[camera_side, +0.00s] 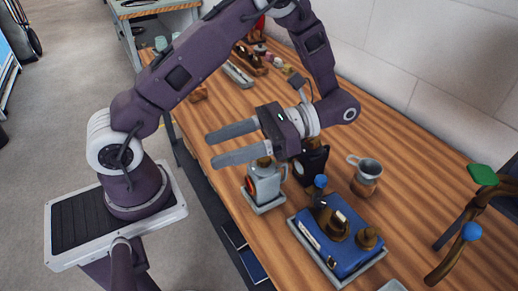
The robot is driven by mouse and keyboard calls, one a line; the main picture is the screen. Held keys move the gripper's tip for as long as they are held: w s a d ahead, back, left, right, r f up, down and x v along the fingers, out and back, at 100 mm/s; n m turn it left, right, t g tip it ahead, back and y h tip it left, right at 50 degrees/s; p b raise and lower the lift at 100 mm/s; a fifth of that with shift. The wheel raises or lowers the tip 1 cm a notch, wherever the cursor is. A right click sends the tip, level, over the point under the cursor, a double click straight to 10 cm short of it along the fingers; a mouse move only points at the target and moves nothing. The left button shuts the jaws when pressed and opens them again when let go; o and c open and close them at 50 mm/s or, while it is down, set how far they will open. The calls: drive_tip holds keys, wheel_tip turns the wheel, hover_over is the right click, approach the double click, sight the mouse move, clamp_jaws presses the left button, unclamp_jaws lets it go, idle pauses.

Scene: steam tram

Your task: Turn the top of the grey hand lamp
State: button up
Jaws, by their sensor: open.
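The grey hand lamp (264,187) stands upright on a small grey tray (265,208) near the table's front edge. It has a red-orange round patch on its side and a brownish top (263,162). My gripper (214,149) is above the table by the lamp, with its two long grey fingers apart and pointing left. Nothing shows between the fingers. The lower finger and gripper body appear just above the lamp's top in this view; I cannot tell the true height gap.
A black boxy object (312,163) stands close right of the lamp. A metal mug (367,176) is further right. Several small items lie at the wooden table's (405,215) far end.

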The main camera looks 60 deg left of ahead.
drive_tip(key=w+a+m+t+y, duration=0.1)
drive_tip(key=w+m+t+y, duration=0.1)
drive_tip(key=m+t+y, duration=0.45)
wheel_tip(320, 180, up, 4)
drive_tip(key=m+t+y, duration=0.7)
drive_tip(key=m+t, duration=0.4)
drive_tip(key=t, duration=0.2)
hover_over(266, 165)
drive_tip(key=w+v, duration=0.1)
drive_tip(key=v, duration=0.2)
drive_tip(key=shift+n+g+y, duration=0.25)
drive_tip(key=shift+n+g, duration=0.1)
drive_tip(key=shift+g, duration=0.2)
drive_tip(key=f, duration=1.1)
drive_tip(key=shift+s+a+f, duration=0.15)
drive_tip(key=shift+s+f, duration=0.1)
drive_tip(key=shift+f, duration=0.1)
drive_tip(key=shift+a+f, duration=0.25)
drive_tip(key=a, duration=0.4)
drive_tip(key=w+a, duration=0.1)
drive_tip(key=a, duration=0.1)
drive_tip(key=shift+a, duration=0.25)
drive_tip(key=shift+c, duration=0.2)
